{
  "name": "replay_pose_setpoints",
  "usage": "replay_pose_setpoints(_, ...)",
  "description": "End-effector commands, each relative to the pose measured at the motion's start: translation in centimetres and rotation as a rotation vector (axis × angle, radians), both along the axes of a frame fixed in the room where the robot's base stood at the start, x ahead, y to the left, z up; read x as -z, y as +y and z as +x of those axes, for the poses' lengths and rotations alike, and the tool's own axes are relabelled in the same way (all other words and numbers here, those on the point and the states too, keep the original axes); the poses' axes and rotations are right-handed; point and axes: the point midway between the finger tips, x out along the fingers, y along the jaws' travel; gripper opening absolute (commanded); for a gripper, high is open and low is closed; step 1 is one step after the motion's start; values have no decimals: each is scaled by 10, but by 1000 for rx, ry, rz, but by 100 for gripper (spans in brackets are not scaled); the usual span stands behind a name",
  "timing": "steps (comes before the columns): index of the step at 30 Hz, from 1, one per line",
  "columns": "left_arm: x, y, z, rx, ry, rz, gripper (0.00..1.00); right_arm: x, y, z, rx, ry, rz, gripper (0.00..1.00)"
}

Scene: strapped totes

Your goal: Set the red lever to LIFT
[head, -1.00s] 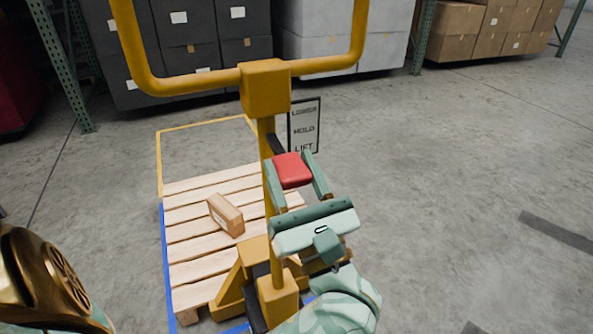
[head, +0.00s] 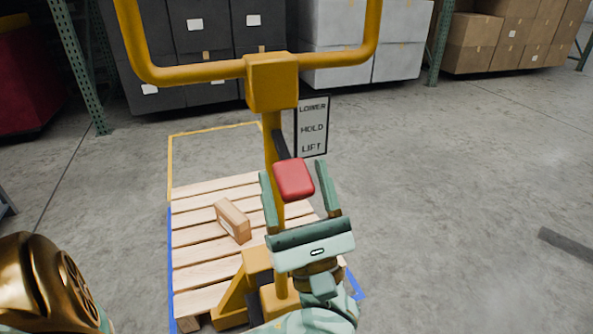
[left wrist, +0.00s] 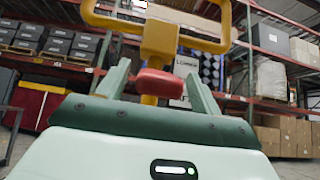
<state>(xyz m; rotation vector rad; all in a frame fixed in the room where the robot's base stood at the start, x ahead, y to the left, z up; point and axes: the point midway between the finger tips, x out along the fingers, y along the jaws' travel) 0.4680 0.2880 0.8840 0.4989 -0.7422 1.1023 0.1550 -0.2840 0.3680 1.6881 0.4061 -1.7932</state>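The red lever (head: 294,180) has a red knob on a dark arm attached to the yellow post of the pallet jack (head: 271,85). In the head view the knob sits below the word LIFT on the sign (head: 312,127), which reads LOWER, HOLD, LIFT from top to bottom. My left gripper (head: 298,185), pale green, comes up from below with its fingers on either side of the knob. They stand apart, with a gap beside the knob. The knob also shows between the fingers in the left wrist view (left wrist: 157,83). My right gripper is not in view.
A wooden pallet (head: 205,254) bears a small cardboard box (head: 232,221) left of the post. Dark totes (head: 160,50), grey totes (head: 402,55) and brown boxes (head: 480,45) stand at the back. The floor to the right is mostly clear.

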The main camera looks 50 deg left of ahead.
Motion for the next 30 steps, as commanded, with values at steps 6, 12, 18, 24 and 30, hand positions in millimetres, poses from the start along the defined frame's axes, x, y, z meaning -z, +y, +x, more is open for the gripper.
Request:
replay_pose_setpoints(6, 0, 0, 0, -1, 0, -1, 65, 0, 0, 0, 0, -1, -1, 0)
replay_pose_setpoints(12, 18, -14, -6, -1, 3, -3, 65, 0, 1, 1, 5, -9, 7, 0)
replay_pose_setpoints(18, 58, -47, -19, -1, 7, -4, 65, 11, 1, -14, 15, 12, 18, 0)
replay_pose_setpoints(24, 96, -78, -32, -1, 3, -3, 65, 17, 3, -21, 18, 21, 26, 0)
replay_pose_setpoints(30, 118, -96, -40, 0, 2, -1, 65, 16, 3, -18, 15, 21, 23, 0)
